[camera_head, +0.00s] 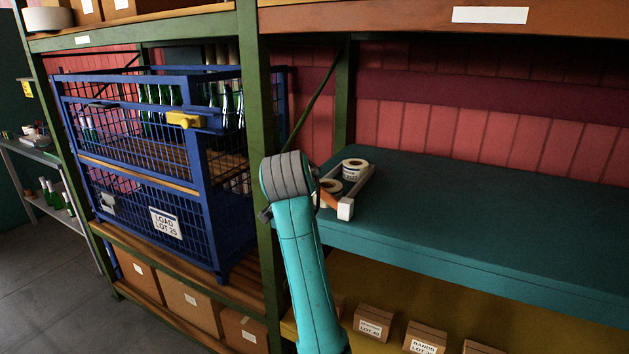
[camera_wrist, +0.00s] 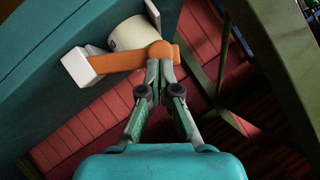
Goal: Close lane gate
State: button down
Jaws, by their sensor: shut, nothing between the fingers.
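The lane gate is an orange bar (camera_head: 329,198) at the near end of a small lane on the teal shelf top. In the wrist view the orange bar (camera_wrist: 122,61) runs from a white end block (camera_wrist: 80,66) to a rounded end beside the other rail (camera_wrist: 152,14). It lies across in front of a white roll (camera_wrist: 127,33). I cannot tell whether it meets that rail. My gripper (camera_wrist: 159,72) is shut and empty, its tips at or just against the bar's rounded end. In the head view my arm hides the gripper and part of the lane.
Two label rolls (camera_head: 354,168) sit in the lane. The teal shelf top (camera_head: 480,210) is clear to the right. A green post (camera_head: 258,120) and a blue wire cage (camera_head: 215,190) with bottles stand to the left. Boxes (camera_head: 372,322) lie on the shelf below.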

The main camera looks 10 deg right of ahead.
jog(key=shift+w+a+f+n+g+h, duration=0.25)
jog(key=shift+a+f+n+g+h, duration=0.1)
jog(key=shift+f, duration=0.35)
jog(key=shift+w+a+f+n+g+h, duration=0.25)
jog(key=shift+a+f+n, duration=0.05)
jog(key=shift+f, duration=0.35)
jog(key=shift+w+a+f+n+g+h, duration=0.25)
jog(key=shift+a+f+n+g+h, duration=0.1)
jog(key=shift+f, duration=0.35)
